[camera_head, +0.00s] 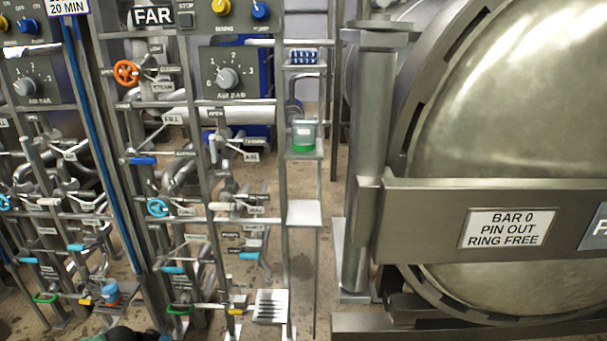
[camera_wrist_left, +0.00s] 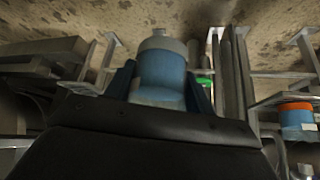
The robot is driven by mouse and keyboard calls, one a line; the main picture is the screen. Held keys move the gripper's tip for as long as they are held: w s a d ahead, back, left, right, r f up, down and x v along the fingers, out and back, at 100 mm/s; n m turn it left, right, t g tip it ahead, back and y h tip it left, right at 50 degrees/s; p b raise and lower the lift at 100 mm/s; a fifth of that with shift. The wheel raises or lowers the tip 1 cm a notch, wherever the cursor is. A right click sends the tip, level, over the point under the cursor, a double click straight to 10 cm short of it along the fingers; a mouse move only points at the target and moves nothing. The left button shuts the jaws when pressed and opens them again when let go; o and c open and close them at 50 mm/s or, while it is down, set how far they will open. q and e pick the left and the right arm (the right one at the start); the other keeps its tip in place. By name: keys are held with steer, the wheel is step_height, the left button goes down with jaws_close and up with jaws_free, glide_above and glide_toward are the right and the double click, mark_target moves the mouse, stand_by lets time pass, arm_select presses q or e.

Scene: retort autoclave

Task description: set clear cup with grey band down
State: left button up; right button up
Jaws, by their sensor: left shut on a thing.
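In the left wrist view my left gripper (camera_wrist_left: 159,92) is shut on a cup with a grey band (camera_wrist_left: 161,44). The cup's body looks blue here, with grey at its far end and a pale grey strip near the palm. A dark finger lies on each side of it. In the head view only a dark piece, probably of my left arm, shows at the bottom edge; the held cup is not visible there. The bare floor shows beyond the cup in the wrist view, and I cannot tell whether it touches any surface. My right gripper is in neither view.
A clear cup with a green band (camera_head: 304,135) stands on a small shelf. An empty pale shelf (camera_head: 303,213) is below it, and a slotted plate (camera_head: 270,307) lower still. A blue cup with an orange part (camera_head: 111,293) stands lower left. Valve pipes fill the left; the autoclave door (camera_head: 500,130) fills the right.

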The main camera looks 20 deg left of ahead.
arm_select(q)
steer(key=w+d+r+n, duration=0.1)
steer(key=w+d+r, duration=0.7)
steer(key=d, duration=0.4)
steer(key=w+d+r+y, duration=0.1)
steer(key=w+d+r, duration=0.5)
steer(key=d+r, duration=0.55)
steer(key=w+d+r+n, duration=0.1)
steer(key=w+d+r, duration=0.65)
steer(key=d, duration=0.55)
steer(key=s+f+p+v, duration=0.1)
steer(key=p+v, duration=2.1)
steer(key=shift+s+d+p, duration=0.15)
steer(key=shift+s+p, duration=0.15)
steer(key=shift+s, duration=0.05)
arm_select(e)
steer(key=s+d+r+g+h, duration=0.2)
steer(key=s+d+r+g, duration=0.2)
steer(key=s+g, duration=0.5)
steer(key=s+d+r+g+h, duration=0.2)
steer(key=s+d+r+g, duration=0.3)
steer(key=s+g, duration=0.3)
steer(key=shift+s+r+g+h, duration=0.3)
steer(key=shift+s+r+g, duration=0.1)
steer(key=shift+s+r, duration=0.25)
arm_select(q)
steer(key=shift+f, duration=0.1)
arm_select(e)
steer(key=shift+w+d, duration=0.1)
